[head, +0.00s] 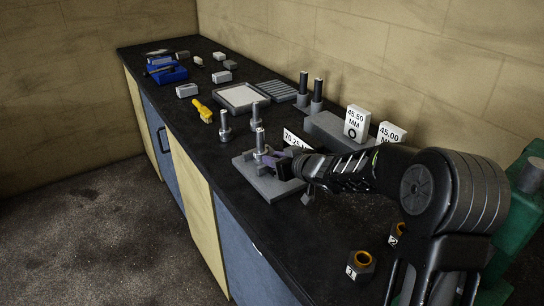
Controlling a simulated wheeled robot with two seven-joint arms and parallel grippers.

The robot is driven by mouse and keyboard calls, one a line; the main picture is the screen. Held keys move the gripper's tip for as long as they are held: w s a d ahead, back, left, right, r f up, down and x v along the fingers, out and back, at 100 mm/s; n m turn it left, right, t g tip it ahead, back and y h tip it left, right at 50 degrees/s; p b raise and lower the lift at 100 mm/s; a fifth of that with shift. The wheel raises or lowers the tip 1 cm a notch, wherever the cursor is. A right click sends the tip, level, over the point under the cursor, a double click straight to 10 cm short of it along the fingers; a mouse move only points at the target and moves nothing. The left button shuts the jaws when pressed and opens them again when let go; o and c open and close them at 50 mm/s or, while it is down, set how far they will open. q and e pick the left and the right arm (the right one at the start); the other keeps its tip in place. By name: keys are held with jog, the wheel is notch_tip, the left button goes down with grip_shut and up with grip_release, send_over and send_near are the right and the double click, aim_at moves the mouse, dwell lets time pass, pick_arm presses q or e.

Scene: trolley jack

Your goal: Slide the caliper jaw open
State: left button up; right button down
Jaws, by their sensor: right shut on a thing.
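A grey stand (262,184) with a flat base and an upright metal post (259,139) sits near the front edge of the black worktop. My right gripper (272,162) reaches in from the right, low over this stand. It is shut on a small part beside the post, with a purple piece showing there. The fingers hide most of the held part, and I cannot make out the caliper jaw's outline or how far open it is. My left gripper is not in view.
A loose metal post (225,126), a yellow tool (203,111) and a white-topped tray (241,97) are left of the stand. The front left worktop strip is clear.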

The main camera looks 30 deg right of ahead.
jog(key=c, duration=1.2)
grip_release()
jog(key=shift+s, duration=0.15)
jog(key=shift+o, duration=0.2)
jog(key=v, duration=0.6)
jog(key=shift+s+d+r+p, duration=0.15)
jog(key=shift+s+r+p, duration=0.05)
jog(key=shift+s+p, duration=0.15)
jog(key=shift+s+r, duration=0.1)
jog(key=shift+s, duration=0.4)
